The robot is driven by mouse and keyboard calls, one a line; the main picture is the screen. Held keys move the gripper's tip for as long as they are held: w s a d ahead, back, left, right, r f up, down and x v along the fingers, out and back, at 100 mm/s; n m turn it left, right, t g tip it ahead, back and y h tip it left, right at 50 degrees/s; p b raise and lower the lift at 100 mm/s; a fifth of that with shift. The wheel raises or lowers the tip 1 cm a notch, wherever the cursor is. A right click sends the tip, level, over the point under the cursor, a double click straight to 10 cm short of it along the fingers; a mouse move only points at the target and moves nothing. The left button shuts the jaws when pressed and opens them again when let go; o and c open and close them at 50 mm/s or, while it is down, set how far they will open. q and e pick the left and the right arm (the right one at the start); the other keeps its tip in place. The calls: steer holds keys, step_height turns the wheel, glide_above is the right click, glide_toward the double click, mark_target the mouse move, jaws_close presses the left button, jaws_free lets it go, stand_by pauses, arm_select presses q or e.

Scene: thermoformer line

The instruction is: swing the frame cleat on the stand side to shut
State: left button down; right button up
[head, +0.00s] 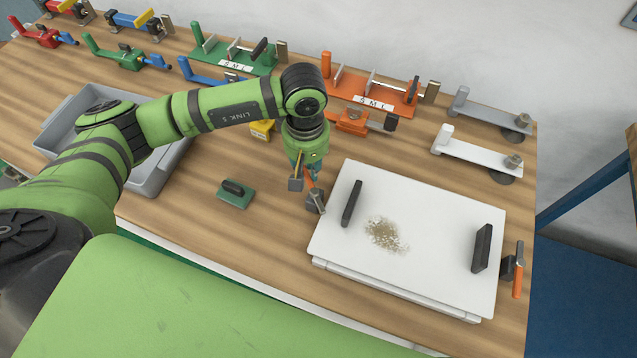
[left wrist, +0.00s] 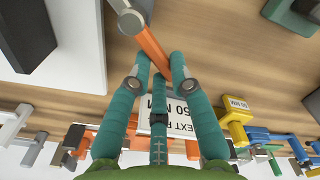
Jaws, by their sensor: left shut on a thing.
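A white flat frame (head: 430,225) with two black upright handles lies on the wooden bench, with a patch of brownish grains on top. At its left edge is a frame cleat with an orange lever (left wrist: 152,48) and a grey pivot (head: 316,199). My left gripper (head: 311,176) points down there, its teal fingers (left wrist: 163,85) shut on the orange lever. The fingers and wrist partly hide this cleat in the head view. The other cleat (head: 518,272), also orange-levered, sits at the frame's right edge, apart from the gripper. My right gripper is not in view.
A green block with a black handle (head: 235,193) lies left of the gripper. A grey bin (head: 165,180) stands behind my left arm. Several colored clamps and an orange S-M-L rack (head: 372,92) line the back. Two pale arms (head: 475,155) lie at back right.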

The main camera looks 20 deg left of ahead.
arm_select(q)
steer(key=shift+s+a+r+n, duration=0.15)
steer(key=shift+a+n, duration=0.2)
steer(key=shift+n, duration=0.35)
steer(key=shift+s+a+f+n, duration=0.15)
steer(key=shift+a+n, duration=0.15)
steer(key=shift+n, duration=0.4)
steer(key=shift+r, duration=0.1)
steer(key=shift+s+a+n+b, duration=0.2)
steer(key=shift+s+n+b, duration=0.1)
steer(key=shift+n, duration=0.4)
steer(key=shift+s+a+n, duration=0.2)
steer(key=shift+s+n, duration=0.2)
steer(key=shift+n, duration=0.7)
steer(key=n, duration=0.1)
steer(key=s+n, duration=0.1)
steer(key=shift+s+a+n, duration=0.1)
steer(key=shift+a+n, duration=0.05)
steer(key=shift+n, duration=0.25)
steer(key=c, duration=1.1)
jaws_free()
steer(key=shift+s, duration=0.15)
steer(key=shift+o, duration=0.2)
